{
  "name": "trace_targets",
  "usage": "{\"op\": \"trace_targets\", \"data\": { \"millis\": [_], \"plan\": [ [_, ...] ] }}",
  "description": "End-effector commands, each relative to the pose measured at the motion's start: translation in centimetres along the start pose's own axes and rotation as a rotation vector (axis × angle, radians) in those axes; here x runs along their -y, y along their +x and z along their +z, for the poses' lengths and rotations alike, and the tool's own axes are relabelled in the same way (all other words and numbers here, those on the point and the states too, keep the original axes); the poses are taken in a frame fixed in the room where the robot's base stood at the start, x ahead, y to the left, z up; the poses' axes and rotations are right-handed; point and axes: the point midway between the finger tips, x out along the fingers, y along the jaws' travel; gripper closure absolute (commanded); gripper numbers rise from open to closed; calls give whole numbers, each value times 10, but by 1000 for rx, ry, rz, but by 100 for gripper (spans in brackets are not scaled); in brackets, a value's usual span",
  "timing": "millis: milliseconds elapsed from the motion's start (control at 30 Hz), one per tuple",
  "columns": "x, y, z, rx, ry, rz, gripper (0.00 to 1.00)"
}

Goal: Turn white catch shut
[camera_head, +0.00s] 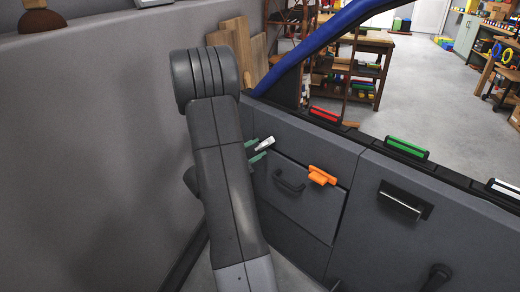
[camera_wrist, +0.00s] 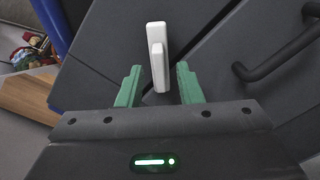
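The white catch (camera_head: 265,143) is a small white lever on the grey door panel, above and left of a black pull handle. In the wrist view the white catch (camera_wrist: 158,57) stands near upright in the picture. My gripper (camera_head: 255,149) has green fingers. In the wrist view my gripper (camera_wrist: 158,78) is open, with one finger on each side of the catch's lower end. Gaps show between the catch and both fingers. I cannot tell how deep the catch sits between them.
The black pull handle (camera_head: 289,182) is close to the right of my gripper. An orange catch (camera_head: 321,176) is farther right. Red (camera_head: 325,115) and green (camera_head: 408,147) pieces sit on the door's top edge. The blue door frame (camera_head: 318,38) rises above. A grey wall stands left.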

Motion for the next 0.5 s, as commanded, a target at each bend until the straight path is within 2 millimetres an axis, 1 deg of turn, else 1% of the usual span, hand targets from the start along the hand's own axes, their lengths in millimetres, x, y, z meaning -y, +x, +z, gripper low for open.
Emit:
{"op": "trace_targets", "data": {
  "millis": [33, 100, 200, 500],
  "plan": [
    [1, 7, 0, 2, 2, -1, 67],
    [0, 14, 0, 2, 2, -1, 67],
    [0, 20, 0, 0, 1, 0, 67],
    [0, 23, 0, 0, 0, 0, 67]
  ]
}}
